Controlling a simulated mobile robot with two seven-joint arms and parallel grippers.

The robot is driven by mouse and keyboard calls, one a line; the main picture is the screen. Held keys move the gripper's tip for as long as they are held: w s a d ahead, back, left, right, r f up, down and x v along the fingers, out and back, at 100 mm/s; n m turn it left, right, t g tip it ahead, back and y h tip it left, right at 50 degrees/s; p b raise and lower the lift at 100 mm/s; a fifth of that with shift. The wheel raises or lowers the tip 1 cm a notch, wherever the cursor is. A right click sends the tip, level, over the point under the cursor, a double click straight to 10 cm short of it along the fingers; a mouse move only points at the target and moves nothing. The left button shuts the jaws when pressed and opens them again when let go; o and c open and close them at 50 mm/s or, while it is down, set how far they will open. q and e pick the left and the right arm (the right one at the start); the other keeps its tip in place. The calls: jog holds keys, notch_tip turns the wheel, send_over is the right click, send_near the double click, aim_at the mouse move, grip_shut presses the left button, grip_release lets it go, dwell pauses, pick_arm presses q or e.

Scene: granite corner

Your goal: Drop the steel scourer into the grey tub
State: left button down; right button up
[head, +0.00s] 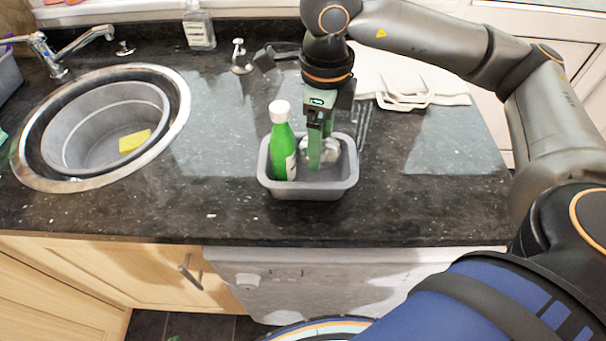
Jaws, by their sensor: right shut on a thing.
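The steel scourer (332,152) is a shiny grey ball inside a small rectangular grey container (318,191) on the counter. My right gripper (315,158) reaches down into this container from above and is shut on the scourer; its fingers hide part of it. A round grey tub (78,110) sits in the sink at the left, with a yellow sponge (134,141) inside. The task's grey tub could be either vessel; the picture alone does not settle it. My left gripper is not in view.
A green bottle with a white cap (281,145) stands in the container, just left of my right gripper. A soap bottle (199,27), a small dispenser (239,57) and the tap (68,48) are at the back. Dark counter lies clear between sink and container.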

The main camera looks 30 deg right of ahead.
jog(key=shift+f, duration=0.35)
jog(key=o, duration=1.1)
jog(key=shift+r, duration=0.15)
notch_tip(320, 180, up, 12)
jog(key=shift+r+p, duration=0.2)
jog(key=shift+p, duration=0.6)
